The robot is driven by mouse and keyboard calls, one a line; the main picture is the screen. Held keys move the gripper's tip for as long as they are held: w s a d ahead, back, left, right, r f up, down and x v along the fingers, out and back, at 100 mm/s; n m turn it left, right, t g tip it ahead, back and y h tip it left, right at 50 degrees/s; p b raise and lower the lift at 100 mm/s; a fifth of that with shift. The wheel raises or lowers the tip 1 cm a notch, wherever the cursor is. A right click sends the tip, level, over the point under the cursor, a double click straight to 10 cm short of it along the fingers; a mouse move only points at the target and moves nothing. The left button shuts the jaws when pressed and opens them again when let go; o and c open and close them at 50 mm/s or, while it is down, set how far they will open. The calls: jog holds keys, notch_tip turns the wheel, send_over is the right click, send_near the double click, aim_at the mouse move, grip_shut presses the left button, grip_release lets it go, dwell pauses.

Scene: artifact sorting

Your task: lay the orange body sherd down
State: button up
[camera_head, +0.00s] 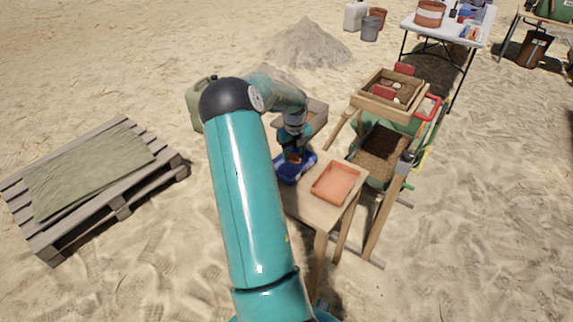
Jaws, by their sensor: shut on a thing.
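My gripper (293,156) is over the blue tray (281,175) on the small wooden table (314,211). It points down and is shut on the orange body sherd (293,157), which shows as a small orange-brown patch at the fingertips. The sherd is tiny in this view, and I cannot tell whether it touches the tray floor. My arm hides part of the table and the tray's left side. An orange tray (336,183) lies to the right of the blue tray on the same table.
A wooden sieve (390,95) with pieces in it stands on a frame right of the table, above a soil-filled green wheelbarrow (380,153). A pallet (95,175) with a cloth lies left. Sand between is clear.

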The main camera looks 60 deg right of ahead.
aim_at(286, 171)
jog(key=shift+w+a+f, duration=0.2)
jog(key=shift+w+f, duration=0.3)
jog(key=shift+f, duration=0.1)
jog(key=shift+w+a+f, duration=0.15)
jog(key=shift+w+f, duration=0.3)
jog(key=shift+f, duration=0.15)
jog(key=shift+w+a+f, duration=0.1)
jog(key=shift+w+f, duration=0.1)
jog(key=shift+f, duration=0.75)
jog(key=shift+w+a+f, duration=0.1)
jog(key=shift+w+f, duration=0.05)
jog(key=shift+f, duration=0.75)
jog(key=o, duration=0.7)
notch_tip(286, 171, up, 12)
jog(key=shift+r, duration=0.1)
